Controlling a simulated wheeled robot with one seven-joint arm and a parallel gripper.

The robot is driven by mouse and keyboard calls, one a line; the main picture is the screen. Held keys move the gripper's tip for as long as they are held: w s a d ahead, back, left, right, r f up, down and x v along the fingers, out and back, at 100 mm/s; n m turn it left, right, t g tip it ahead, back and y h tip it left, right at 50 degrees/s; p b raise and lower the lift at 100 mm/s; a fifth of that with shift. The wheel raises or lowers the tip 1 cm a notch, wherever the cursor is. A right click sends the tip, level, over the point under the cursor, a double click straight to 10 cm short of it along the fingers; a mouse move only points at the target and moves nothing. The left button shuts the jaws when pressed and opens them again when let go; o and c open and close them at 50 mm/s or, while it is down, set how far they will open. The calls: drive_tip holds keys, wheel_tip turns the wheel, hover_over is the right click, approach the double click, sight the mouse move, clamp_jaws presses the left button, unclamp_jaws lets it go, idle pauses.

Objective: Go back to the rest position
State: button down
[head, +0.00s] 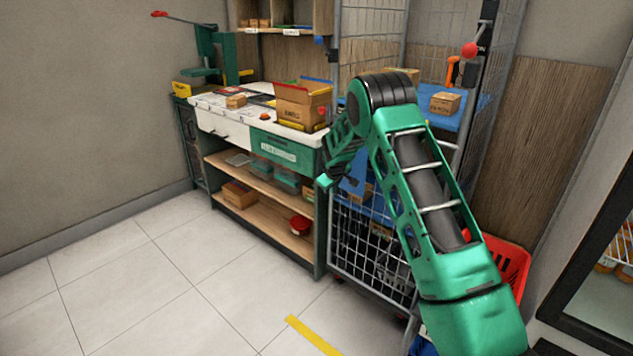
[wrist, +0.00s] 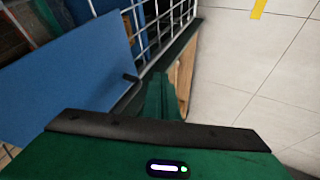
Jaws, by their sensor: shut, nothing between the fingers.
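My gripper (head: 325,181) hangs at the end of my green arm, in front of the gap between the workbench (head: 283,150) and the wire cage cart (head: 370,252). It points down and to the left in the head view. In the wrist view the green gripper (wrist: 158,84) is seen end-on, its fingers together with nothing held. A blue panel (wrist: 75,78) and white wire mesh are to its left there, and bare floor is to its right. My forearm hides part of the cart in the head view.
On the bench stand an open cardboard box (head: 303,103) and a small carton (head: 236,101). A red bowl (head: 300,225) is on the lower shelf. A red basket (head: 512,262) is behind my arm. Tiled floor at the left is clear, with a yellow stripe (head: 313,336).

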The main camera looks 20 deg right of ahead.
drive_tip(key=s+d+r+m+g, duration=0.1)
drive_tip(key=s+d+r+m, duration=0.1)
drive_tip(key=s+r, duration=0.6)
drive_tip(key=s+d+r+m+g, duration=0.25)
drive_tip(key=s+r, duration=0.25)
drive_tip(key=s, duration=0.7)
drive_tip(key=s+d+r+m, duration=0.1)
drive_tip(key=s+d+r, duration=0.1)
drive_tip(key=s+r, duration=0.65)
drive_tip(key=s+a+m+g+y, duration=0.1)
drive_tip(key=s+a+m, duration=0.1)
drive_tip(key=s, duration=1.6)
drive_tip(key=s+a+f+m+g+y, duration=0.1)
drive_tip(key=s+a, duration=0.4)
drive_tip(key=s, duration=1.4)
drive_tip(key=shift+s+f+m+g+y, duration=0.35)
drive_tip(key=shift+m+g, duration=0.2)
drive_tip(key=shift+m, duration=0.6)
drive_tip(key=shift+w+d, duration=0.1)
drive_tip(key=shift+w+f, duration=0.2)
drive_tip(key=shift+w, duration=0.4)
